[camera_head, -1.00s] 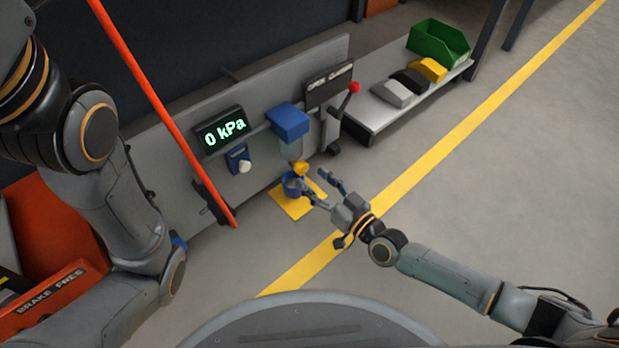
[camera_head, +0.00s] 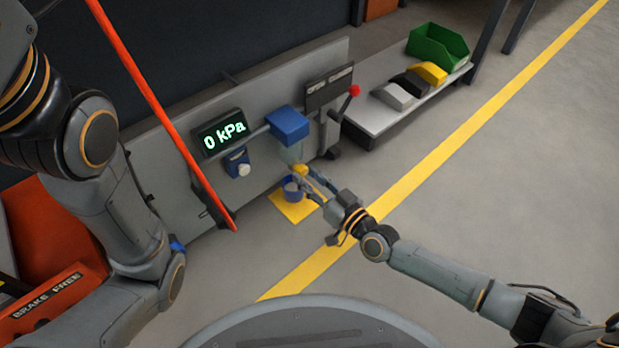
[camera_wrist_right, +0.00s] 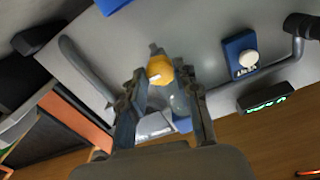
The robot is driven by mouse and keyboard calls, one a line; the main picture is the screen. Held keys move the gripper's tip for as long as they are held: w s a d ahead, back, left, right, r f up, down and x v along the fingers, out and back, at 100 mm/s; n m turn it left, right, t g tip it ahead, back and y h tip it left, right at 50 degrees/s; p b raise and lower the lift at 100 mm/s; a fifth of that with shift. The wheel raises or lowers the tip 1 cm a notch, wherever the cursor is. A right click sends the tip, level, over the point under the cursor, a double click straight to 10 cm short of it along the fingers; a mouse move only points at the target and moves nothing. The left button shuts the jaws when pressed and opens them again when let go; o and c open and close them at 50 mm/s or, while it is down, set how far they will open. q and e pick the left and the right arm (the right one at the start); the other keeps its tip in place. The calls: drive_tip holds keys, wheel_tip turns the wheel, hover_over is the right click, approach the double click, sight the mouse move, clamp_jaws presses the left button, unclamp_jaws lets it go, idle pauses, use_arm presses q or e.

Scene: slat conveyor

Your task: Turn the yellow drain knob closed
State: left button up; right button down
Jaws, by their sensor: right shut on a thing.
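The yellow drain knob (camera_head: 300,170) sits under the clear bowl of the blue filter unit (camera_head: 289,124), above a blue cup (camera_head: 292,188). In the right wrist view the knob (camera_wrist_right: 160,70) lies between the fingertips of my right gripper (camera_wrist_right: 158,88), with a pale mark on its face. My right gripper (camera_head: 304,179) is shut on the knob. The cup is partly hidden behind the fingers in the right wrist view. My left arm comes in at the left of the head view; its gripper is out of sight.
A display reading 0 kPa (camera_head: 220,132) and a blue valve with a white knob (camera_head: 238,164) are on the grey panel. A red-tipped lever (camera_head: 354,91) stands right of the filter. The cup stands on a yellow floor plate (camera_head: 294,210). The floor to the right is clear.

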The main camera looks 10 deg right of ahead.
drive_tip(key=m, duration=1.4)
drive_tip(key=shift+m, duration=2.1)
drive_tip(key=c, duration=1)
unclamp_jaws()
